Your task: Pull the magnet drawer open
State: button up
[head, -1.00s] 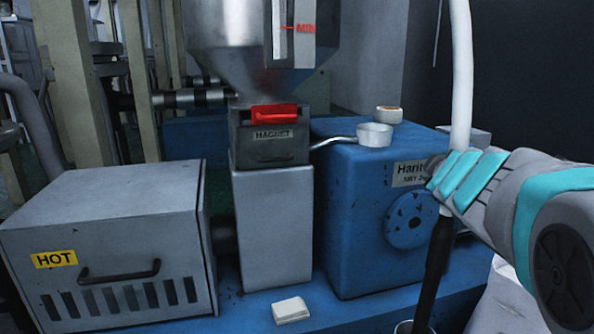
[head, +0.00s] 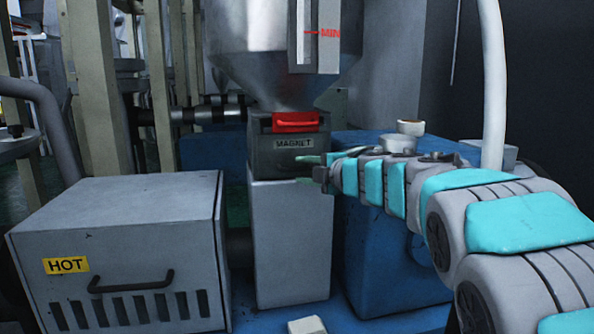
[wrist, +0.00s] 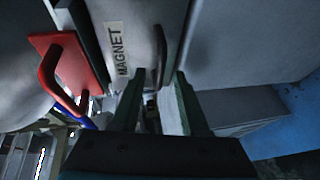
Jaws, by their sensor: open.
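The magnet drawer (head: 262,160) is a dark grey box front with a MAGNET label, under the hopper and on a pale column. Its front also shows in the wrist view (wrist: 135,30), turned sideways. Its dark bar handle (wrist: 160,52) lies ahead of my gripper, between the lines of the two fingers. My gripper (head: 308,168) is at the lower right of the drawer front. In the wrist view my gripper (wrist: 158,85) is open, with the fingers on either side of the handle's near end. I cannot tell whether they touch it. The drawer looks shut.
A red handle (head: 296,122) sits just above the drawer, on a red plate in the wrist view (wrist: 72,75). A grey box marked HOT (head: 140,235) stands at left. A blue machine (head: 385,255) is behind my arm. A roll (head: 410,127) lies on top.

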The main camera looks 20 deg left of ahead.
aim_at(299, 170)
jog(key=shift+x, duration=1.6)
jog(key=shift+c, duration=0.2)
grip_shut()
jog(key=shift+f, duration=0.1)
